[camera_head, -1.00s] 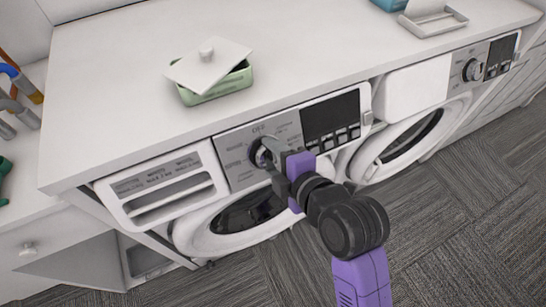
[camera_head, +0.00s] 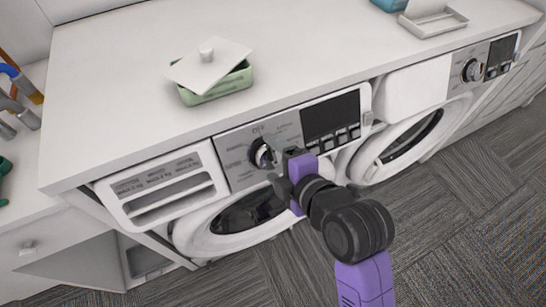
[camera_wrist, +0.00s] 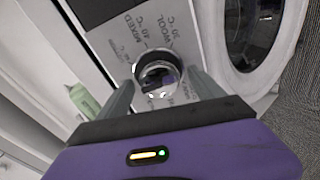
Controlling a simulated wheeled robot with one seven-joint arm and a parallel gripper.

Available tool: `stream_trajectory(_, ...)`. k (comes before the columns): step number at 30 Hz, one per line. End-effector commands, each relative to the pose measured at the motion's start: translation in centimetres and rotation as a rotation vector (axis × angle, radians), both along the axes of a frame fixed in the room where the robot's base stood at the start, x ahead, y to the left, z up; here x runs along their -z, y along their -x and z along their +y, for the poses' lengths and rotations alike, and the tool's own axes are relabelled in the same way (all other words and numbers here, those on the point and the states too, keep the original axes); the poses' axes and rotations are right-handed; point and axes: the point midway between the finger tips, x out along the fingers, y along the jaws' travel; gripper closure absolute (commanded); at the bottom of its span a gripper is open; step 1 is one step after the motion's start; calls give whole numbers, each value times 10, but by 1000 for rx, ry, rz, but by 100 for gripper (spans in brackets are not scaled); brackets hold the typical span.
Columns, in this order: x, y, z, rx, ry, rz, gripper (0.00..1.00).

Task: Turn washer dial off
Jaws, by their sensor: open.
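The washer dial (camera_head: 261,154) is a round, shiny knob on the grey control panel (camera_head: 236,148) of the left machine, beside its dark display. In the wrist view the dial (camera_wrist: 157,74) lies ahead, between the fingers, with "MIXED", "WOOL" and temperature labels printed near it. My gripper (camera_head: 274,162) is at the dial in the head view, partly covering its right side. In the wrist view my gripper (camera_wrist: 160,90) has its two fingers spread, one on each side of the dial. I cannot tell whether either finger touches it. The dial's exact pointer position is unclear.
The detergent drawer (camera_head: 165,184) sticks out left of the panel. The round door (camera_head: 240,212) is below. A green dish (camera_head: 216,88) with a tilted white lid stands on the white countertop (camera_head: 115,90). A second machine with its own dial (camera_head: 473,70) is at right.

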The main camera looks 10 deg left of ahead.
Motion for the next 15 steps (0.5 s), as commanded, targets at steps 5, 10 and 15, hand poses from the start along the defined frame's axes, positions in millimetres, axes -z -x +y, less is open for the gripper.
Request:
stream_trajectory(5,-14,18,-17,2,-2,-2,23)
stream_trajectory(10,-26,35,-32,1,-1,-2,23)
stream_trajectory(15,-33,45,-40,0,-1,-1,23)
